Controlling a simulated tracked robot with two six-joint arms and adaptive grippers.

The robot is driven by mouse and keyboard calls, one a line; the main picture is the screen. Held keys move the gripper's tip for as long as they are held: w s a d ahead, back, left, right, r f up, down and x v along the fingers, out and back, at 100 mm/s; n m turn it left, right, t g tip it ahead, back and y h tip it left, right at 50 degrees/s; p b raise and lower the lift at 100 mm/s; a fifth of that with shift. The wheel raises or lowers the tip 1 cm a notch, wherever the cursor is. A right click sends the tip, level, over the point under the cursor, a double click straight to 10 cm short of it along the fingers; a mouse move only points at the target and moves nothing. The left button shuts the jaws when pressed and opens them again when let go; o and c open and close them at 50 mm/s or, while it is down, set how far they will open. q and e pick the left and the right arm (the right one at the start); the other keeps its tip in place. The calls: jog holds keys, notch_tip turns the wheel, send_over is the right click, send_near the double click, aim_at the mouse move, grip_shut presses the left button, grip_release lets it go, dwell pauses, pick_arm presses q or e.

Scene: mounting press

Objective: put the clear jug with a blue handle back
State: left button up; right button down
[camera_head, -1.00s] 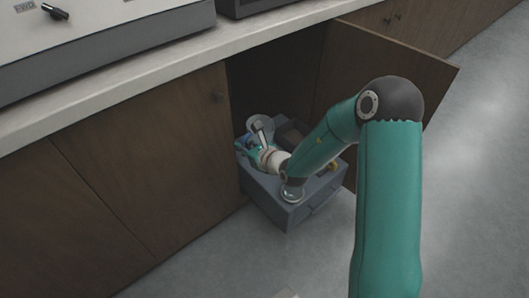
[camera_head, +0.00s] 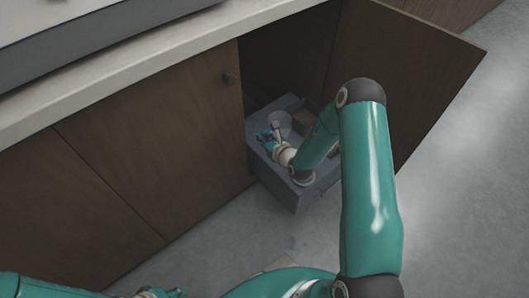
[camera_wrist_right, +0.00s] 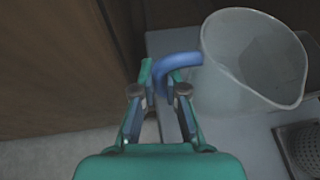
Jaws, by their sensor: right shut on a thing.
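The clear jug (camera_head: 280,120) is at the pulled-out grey drawer (camera_head: 282,189) in the open cabinet, near its left side. In the right wrist view the jug (camera_wrist_right: 250,58) looks clear and whitish, its mouth facing the camera, with a blue handle (camera_wrist_right: 176,62) on its left. My right gripper (camera_head: 269,137) is shut on that handle; its fingers show in the right wrist view (camera_wrist_right: 160,85). I cannot tell whether the jug's base touches the drawer floor. My left gripper (camera_head: 158,293) shows only partly at the bottom edge.
The open cabinet door (camera_head: 415,75) stands right of the drawer. A closed door (camera_head: 170,120) is on the left, under the pale countertop (camera_head: 120,80). A perforated metal piece (camera_wrist_right: 303,146) lies beside the jug. Grey floor (camera_head: 210,235) in front is clear.

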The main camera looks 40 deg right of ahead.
notch_tip(320, 180, down, 7)
jog(key=shift+f+b, duration=0.1)
jog(key=shift+b, duration=0.95)
jog(key=c, duration=1.2)
grip_release()
